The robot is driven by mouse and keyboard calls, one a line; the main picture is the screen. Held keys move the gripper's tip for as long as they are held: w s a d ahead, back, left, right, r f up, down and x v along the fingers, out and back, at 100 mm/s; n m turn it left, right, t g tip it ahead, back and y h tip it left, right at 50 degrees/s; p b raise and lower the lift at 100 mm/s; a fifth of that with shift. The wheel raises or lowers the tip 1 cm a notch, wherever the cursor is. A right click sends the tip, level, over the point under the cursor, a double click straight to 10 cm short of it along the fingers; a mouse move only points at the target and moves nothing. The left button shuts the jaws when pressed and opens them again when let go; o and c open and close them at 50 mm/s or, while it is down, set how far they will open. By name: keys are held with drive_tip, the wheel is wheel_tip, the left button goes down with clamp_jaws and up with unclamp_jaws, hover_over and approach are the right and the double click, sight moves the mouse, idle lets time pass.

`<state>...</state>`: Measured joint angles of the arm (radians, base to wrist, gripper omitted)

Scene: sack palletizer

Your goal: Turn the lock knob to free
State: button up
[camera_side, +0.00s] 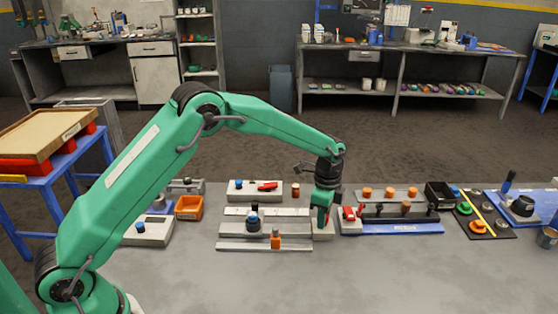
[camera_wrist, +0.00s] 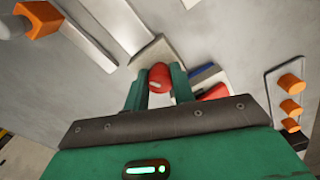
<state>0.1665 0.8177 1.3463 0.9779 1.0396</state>
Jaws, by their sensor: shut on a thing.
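The lock knob (camera_wrist: 160,77) looks like a round red knob with a pale mark on its face, in the upper middle of the wrist view. It sits at a light grey block (camera_wrist: 157,53). My gripper (camera_wrist: 160,88) has one green finger on each side of the knob and is shut on it. In the side view my gripper (camera_side: 322,216) points down at the right end of the grey rail fixture (camera_side: 262,246). There the fingers mostly hide the knob. I cannot tell which way the knob is turned.
Right of my gripper stands a blue-based fixture (camera_side: 392,228) with a red part, close by. An orange bin (camera_side: 189,207) stands to the left. The bench front is clear.

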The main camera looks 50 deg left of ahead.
drive_tip(key=n, duration=0.5)
drive_tip(key=shift+r+n, duration=0.1)
drive_tip(key=shift+n, duration=0.2)
drive_tip(key=n, duration=0.5)
drive_tip(key=shift+n, duration=0.4)
drive_tip(key=o, duration=1)
drive_tip(key=shift+r, duration=0.1)
wheel_tip(320, 180, up, 7)
drive_tip(key=shift+f, duration=0.1)
drive_tip(key=shift+r, duration=0.4)
